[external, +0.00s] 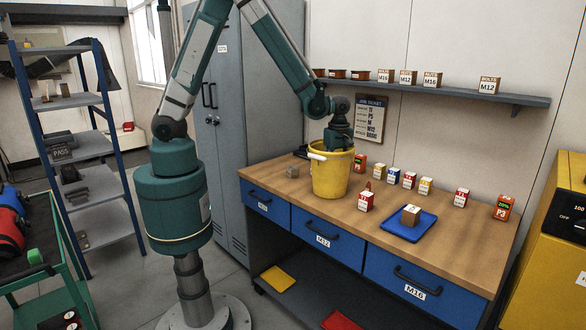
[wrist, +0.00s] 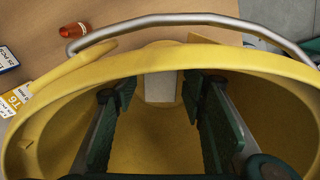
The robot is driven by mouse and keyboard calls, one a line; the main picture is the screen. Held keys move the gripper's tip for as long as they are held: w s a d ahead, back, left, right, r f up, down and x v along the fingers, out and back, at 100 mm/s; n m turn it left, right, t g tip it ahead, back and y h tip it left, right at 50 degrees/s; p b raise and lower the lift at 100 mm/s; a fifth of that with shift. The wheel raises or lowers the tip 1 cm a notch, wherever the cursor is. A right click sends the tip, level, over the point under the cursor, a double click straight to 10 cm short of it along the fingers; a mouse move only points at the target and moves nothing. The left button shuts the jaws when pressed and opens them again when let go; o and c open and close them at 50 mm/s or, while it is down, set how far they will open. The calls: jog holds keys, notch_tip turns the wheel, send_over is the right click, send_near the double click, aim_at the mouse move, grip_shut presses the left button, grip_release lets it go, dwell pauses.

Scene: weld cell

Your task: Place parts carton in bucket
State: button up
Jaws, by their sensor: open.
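The yellow bucket (external: 330,176) stands upright on the workbench, and its rim and interior fill the wrist view (wrist: 160,62). My gripper (external: 338,142) points down into the bucket's mouth; in the wrist view its two dark green fingers (wrist: 160,120) are spread apart inside the bucket. A pale, box-like thing (wrist: 160,87) shows low inside the bucket between the fingers, touching neither visibly; I cannot tell for sure that it is the parts carton. The fingertips and bucket floor are hidden in the external view.
Several small cartons stand right of the bucket, including a red-and-white one (external: 366,202). A blue tray (external: 398,233) holds a brown box (external: 411,214). A grey block (external: 292,171) lies left of the bucket. The bucket's metal handle (wrist: 190,20) arches beside the rim.

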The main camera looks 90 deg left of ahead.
notch_tip(320, 180, up, 11)
jog(key=shift+r, duration=0.2)
dwell(0.6)
jog(key=shift+s+r, duration=0.1)
dwell(0.5)
jog(key=s+d+r+m+t, duration=0.3)
jog(key=s+r+m, duration=0.6)
jog(key=s+r, duration=0.25)
jog(key=s+d+r+m+t, duration=0.1)
jog(key=s+r+m+t, duration=0.1)
jog(key=s+m, duration=0.4)
jog(key=s+d+r+m+t, duration=0.1)
jog(key=s+r+m+t, duration=0.1)
jog(key=s+m, duration=0.5)
jog(key=shift+s+d+r, duration=0.2)
jog(key=shift+s+r, duration=0.05)
jog(key=shift+s, duration=0.8)
dwell(1.0)
